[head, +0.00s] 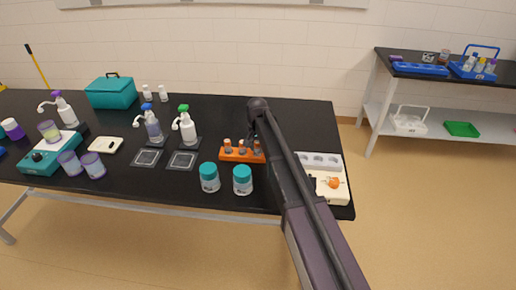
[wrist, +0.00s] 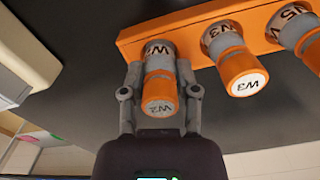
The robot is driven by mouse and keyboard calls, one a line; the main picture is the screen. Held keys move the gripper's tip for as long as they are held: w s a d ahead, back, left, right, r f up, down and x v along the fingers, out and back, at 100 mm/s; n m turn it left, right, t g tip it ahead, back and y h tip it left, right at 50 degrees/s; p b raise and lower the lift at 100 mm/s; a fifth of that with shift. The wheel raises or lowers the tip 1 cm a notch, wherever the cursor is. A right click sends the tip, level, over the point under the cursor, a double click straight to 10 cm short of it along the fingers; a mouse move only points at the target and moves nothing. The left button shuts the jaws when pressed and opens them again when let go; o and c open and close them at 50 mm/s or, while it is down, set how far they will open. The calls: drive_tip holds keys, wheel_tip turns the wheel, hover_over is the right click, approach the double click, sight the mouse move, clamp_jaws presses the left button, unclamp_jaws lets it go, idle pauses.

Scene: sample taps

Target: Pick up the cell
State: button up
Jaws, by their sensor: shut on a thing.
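An orange rack (head: 238,155) stands near the right end of the black table and holds grey cells with orange caps. In the head view, my gripper (head: 255,138) is at the rack's right end, partly hidden by my arm.
Two teal-lidded jars (head: 242,180) stand in front of the rack. A grey block with round wells (head: 320,159) and a white device (head: 332,190) lie to the right. Spray bottles (head: 184,126) stand to the left. The table behind the rack is clear.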

drive_tip(key=shift+r+p, duration=4.6)
drive_tip(key=shift+r, duration=0.15)
drive_tip(key=s+d+r+p, duration=0.1)
drive_tip(key=s+d, duration=0.2)
drive_tip(key=d, duration=0.6)
drive_tip(key=s+d+r+p, duration=0.1)
drive_tip(key=s+d, duration=0.2)
drive_tip(key=d, duration=0.5)
drive_tip(key=shift+d+r+p, duration=0.35)
drive_tip(key=shift+f, duration=0.15)
drive_tip(key=shift+f+b, duration=2.3)
drive_tip(key=shift+b, duration=0.15)
drive_tip(key=shift+f+b, duration=0.3)
drive_tip(key=shift+f+b, duration=0.45)
drive_tip(key=shift+f, duration=0.05)
